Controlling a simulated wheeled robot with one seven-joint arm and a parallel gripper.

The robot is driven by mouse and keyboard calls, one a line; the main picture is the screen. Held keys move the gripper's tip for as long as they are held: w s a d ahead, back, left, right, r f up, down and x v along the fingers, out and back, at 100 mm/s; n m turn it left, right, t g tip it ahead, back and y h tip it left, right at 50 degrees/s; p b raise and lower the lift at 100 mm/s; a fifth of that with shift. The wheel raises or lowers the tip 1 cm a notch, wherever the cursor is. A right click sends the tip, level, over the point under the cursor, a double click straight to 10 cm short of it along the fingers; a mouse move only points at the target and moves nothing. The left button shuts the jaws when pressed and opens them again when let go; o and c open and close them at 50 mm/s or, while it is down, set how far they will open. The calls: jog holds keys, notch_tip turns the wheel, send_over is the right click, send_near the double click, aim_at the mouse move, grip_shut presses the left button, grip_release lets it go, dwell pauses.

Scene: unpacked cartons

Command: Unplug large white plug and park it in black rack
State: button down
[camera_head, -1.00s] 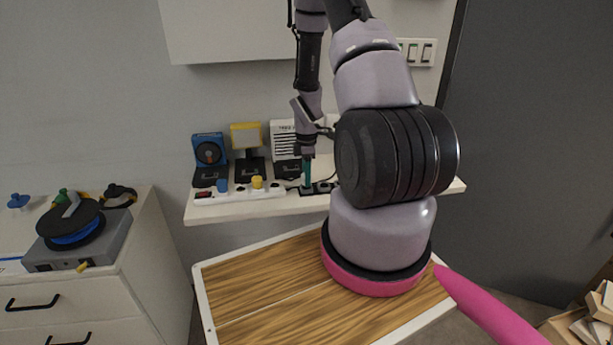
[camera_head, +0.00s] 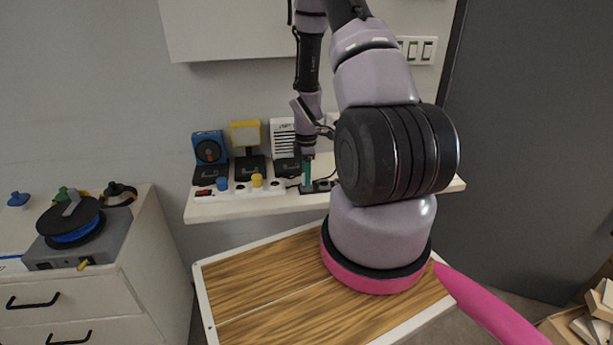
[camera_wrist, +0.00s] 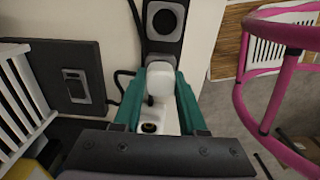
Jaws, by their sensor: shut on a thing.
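The large white plug (camera_wrist: 160,82) sits between the two green fingers of my gripper (camera_wrist: 160,100) in the wrist view, and the gripper is shut on it. The black rack (camera_wrist: 177,47), with a grey-rimmed square well, lies just beyond the plug. I cannot tell whether the plug touches the rack. The white power strip (camera_head: 207,200) has a bare round socket (camera_wrist: 151,127) showing below the plug in the wrist view. In the head view my gripper (camera_head: 307,187) points down at the strip's right end, near the rack (camera_head: 323,186); the plug is hidden there.
A blue plug (camera_head: 222,184) and a yellow plug (camera_head: 257,181) stand in the strip. Behind are a blue device (camera_head: 209,148), a yellow-framed lamp (camera_head: 245,135) and a white slatted device (camera_head: 282,138). Dark cables run beside my gripper. The wooden tabletop (camera_head: 270,285) below is clear.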

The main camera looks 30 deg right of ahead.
jog(key=shift+f, duration=0.25)
dwell(0.7)
jog(key=shift+c, duration=1.9)
grip_release()
jog(key=shift+r, duration=0.1)
jog(key=s+a+r+m+t, duration=0.1)
jog(key=s+a+r+m, duration=0.15)
jog(key=r, duration=0.85)
jog(key=s+a+r+m+t, duration=0.15)
jog(key=r+m, duration=0.25)
jog(key=r, duration=0.7)
jog(key=s+a+r+m+t, duration=0.1)
jog(key=a+r+m, duration=0.15)
jog(key=r, duration=0.95)
jog(key=s+a+r+m+t+y, duration=0.1)
jog(key=s+a+r+m+t, duration=0.1)
jog(key=s+r+m, duration=0.3)
jog(key=s+a+r+m+t+y, duration=0.1)
jog(key=s+a+r+m, duration=0.4)
jog(key=s+r, duration=0.3)
jog(key=shift+s+t, duration=0.35)
jog(key=shift+s, duration=0.5)
